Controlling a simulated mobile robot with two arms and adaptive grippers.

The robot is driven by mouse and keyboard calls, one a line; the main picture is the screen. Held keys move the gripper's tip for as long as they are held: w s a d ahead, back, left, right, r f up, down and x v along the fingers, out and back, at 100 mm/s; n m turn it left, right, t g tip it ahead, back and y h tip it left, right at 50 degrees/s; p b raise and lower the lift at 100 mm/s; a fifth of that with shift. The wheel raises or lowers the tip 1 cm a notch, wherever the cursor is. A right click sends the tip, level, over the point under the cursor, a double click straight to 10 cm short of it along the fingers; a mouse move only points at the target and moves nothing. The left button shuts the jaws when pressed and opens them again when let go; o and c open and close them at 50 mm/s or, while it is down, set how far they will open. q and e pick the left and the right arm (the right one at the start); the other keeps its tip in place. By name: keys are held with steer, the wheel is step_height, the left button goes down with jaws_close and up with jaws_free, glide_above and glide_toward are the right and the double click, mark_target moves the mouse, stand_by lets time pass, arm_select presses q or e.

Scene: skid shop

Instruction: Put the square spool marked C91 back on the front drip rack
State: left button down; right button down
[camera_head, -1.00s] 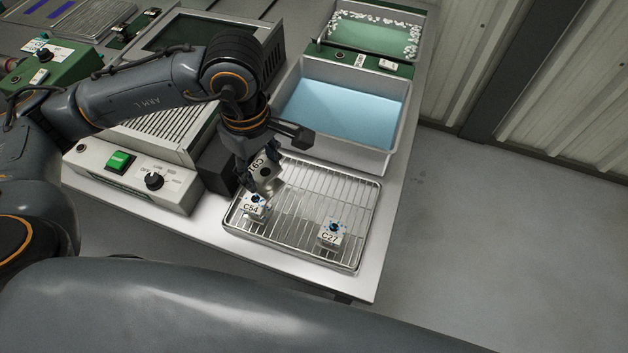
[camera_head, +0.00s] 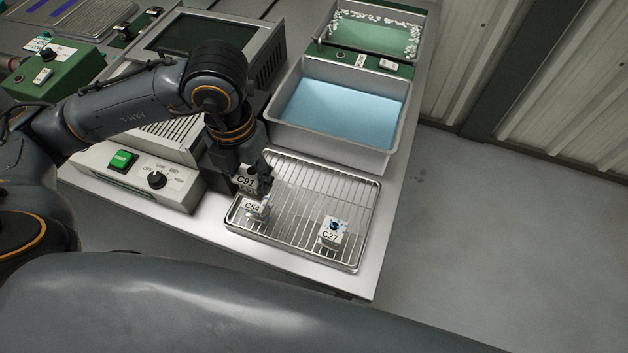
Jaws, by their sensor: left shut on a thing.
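The square spool marked C91 (camera_head: 246,181) is in my left gripper (camera_head: 254,174), its label facing me and roughly upright. The gripper is shut on it at the left back part of the front drip rack (camera_head: 305,205). Just in front of it on the rack is the spool C54 (camera_head: 253,207), partly overlapped by the gripper. I cannot tell whether C91 touches the rack or C54. The spool C27 (camera_head: 331,232) stands on the rack at the front right. My right gripper is not in view.
A tub of blue liquid (camera_head: 340,112) stands right behind the rack. A control box with a green switch (camera_head: 122,161) lies to the left. The rack's middle and right back are clear.

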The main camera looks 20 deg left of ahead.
arm_select(q)
steer(key=shift+w+d, duration=0.15)
steer(key=w+d+f+p, duration=0.1)
steer(key=w+d+f, duration=0.1)
steer(key=w, duration=0.1)
steer(key=w+d+f+p, duration=0.1)
steer(key=w+d+f, duration=0.1)
steer(key=w+f, duration=0.1)
steer(key=w+d+f+p, duration=0.1)
steer(key=w+d+f, duration=0.2)
steer(key=w, duration=0.1)
steer(key=shift+w+f, duration=0.2)
steer(key=shift+f, duration=0.05)
steer(key=shift+w+d+f, duration=0.15)
steer(key=shift+w+f, duration=0.2)
steer(key=shift+f, duration=0.15)
step_height(320, 180, down, 3)
steer(key=shift+w+d+p, duration=0.1)
steer(key=shift+p, duration=0.55)
steer(key=shift+f, duration=0.2)
steer(key=shift+f, duration=0.1)
